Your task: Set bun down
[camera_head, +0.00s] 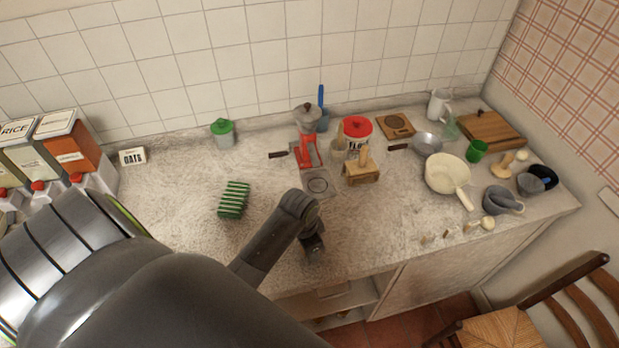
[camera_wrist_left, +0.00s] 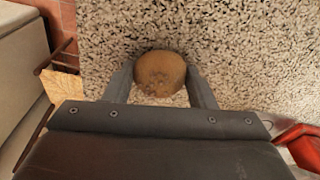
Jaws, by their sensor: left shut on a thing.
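The bun (camera_wrist_left: 160,73) is round and brown and sits between the two fingers of my left gripper (camera_wrist_left: 160,88) in the left wrist view, with speckled countertop behind it. The fingers are shut on its sides. I cannot tell whether the bun touches the counter. In the head view my left gripper (camera_head: 315,246) points down near the counter's front edge, and the bun is hidden there. My right gripper is not in view.
The speckled counter (camera_head: 180,230) is clear around the gripper. A green striped rack (camera_head: 234,199) stands to the left. A red coffee grinder (camera_head: 308,150) and small wooden stool (camera_head: 362,172) stand behind. A white pan (camera_head: 447,173) is at right.

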